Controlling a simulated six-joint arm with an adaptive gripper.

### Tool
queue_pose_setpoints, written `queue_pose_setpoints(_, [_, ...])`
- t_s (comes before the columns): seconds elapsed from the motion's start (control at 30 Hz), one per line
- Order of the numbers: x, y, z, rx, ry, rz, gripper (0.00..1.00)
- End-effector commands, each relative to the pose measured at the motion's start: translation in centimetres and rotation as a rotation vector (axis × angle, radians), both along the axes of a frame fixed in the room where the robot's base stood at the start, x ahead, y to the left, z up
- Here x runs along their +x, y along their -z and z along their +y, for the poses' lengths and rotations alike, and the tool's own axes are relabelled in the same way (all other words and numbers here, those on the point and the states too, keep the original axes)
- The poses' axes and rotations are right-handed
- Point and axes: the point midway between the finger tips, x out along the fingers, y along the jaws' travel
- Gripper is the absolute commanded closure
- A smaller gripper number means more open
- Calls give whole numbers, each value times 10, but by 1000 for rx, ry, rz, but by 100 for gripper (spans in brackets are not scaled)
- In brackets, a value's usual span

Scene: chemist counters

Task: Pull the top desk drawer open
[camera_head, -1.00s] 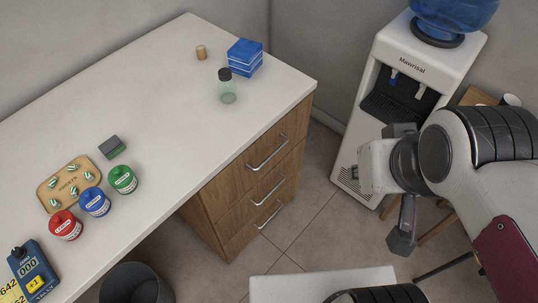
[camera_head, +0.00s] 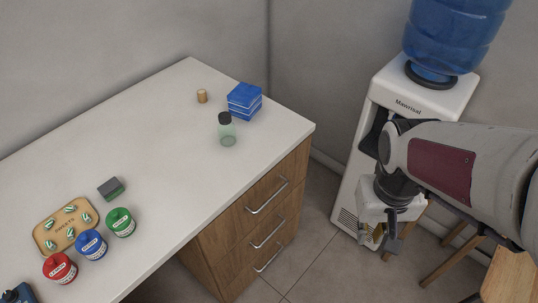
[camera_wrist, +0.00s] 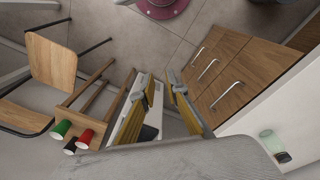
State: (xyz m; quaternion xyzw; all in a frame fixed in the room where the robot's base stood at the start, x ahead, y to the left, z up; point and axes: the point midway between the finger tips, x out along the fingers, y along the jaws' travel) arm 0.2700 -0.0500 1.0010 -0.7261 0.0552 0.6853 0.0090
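The wooden drawer unit (camera_head: 245,232) sits under the right end of the white desk (camera_head: 150,150). Its three drawers look shut, each with a metal bar handle. The top drawer handle (camera_head: 267,196) is nearest the desktop; it also shows in the wrist view (camera_wrist: 227,95). My gripper (camera_head: 384,240) hangs to the right of the drawers, in front of the water cooler and well apart from the handle. In the wrist view my gripper (camera_wrist: 162,85) has its fingers apart with nothing between them, and the drawers lie to their right.
The water cooler (camera_head: 345,217) stands behind my gripper. A capped bottle (camera_head: 227,130) and a blue box (camera_head: 244,101) stand on the desk near the drawers. A wooden chair (camera_wrist: 60,60) is left in the wrist view. Bare floor (camera_head: 316,230) lies between drawers and cooler.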

Motion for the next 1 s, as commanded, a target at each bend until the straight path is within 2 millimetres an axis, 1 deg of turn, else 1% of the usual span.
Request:
queue_pose_setpoints(0.03, [3, 7, -4, -5, 2, 15, 86])
queue_pose_setpoints(0.27, [17, 36, -20, -27, 13, 53, 86])
queue_pose_setpoints(0.57, [37, 79, -41, -49, 23, 79, 86])
queue_pose_setpoints(0.8, [54, 117, -55, -57, 30, 76, 86])
queue_pose_setpoints(1.0, [67, 151, -63, -53, 32, 64, 86])
